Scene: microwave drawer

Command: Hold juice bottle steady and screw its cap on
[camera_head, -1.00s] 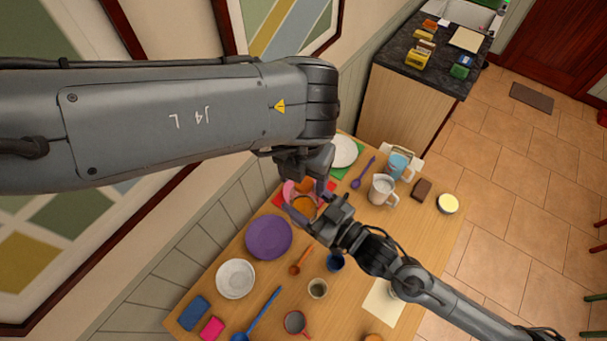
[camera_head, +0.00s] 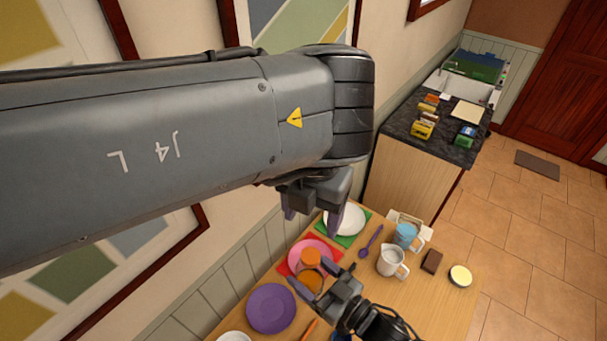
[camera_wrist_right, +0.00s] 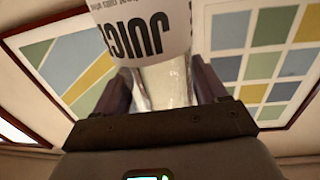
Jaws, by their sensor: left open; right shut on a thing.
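The juice bottle (camera_wrist_right: 150,45) shows in the right wrist view with a white "JUICE" label and a clear lower part. My right gripper (camera_head: 316,281) is shut on this bottle. In the head view an orange round shape (camera_head: 312,281) sits between its fingers, and another orange shape (camera_head: 310,258) lies just beyond. I cannot tell which is the cap, or whether it sits on the bottle. My left gripper (camera_head: 313,214) is open and empty, apart from the bottle and higher in the head view.
The table carries a pink plate (camera_head: 297,256) on a red mat, a purple plate (camera_head: 271,319), a white plate (camera_head: 346,226), a purple spoon (camera_head: 371,242), a white jug (camera_head: 391,266) and a blue cup (camera_head: 404,235). The wall is close on the left.

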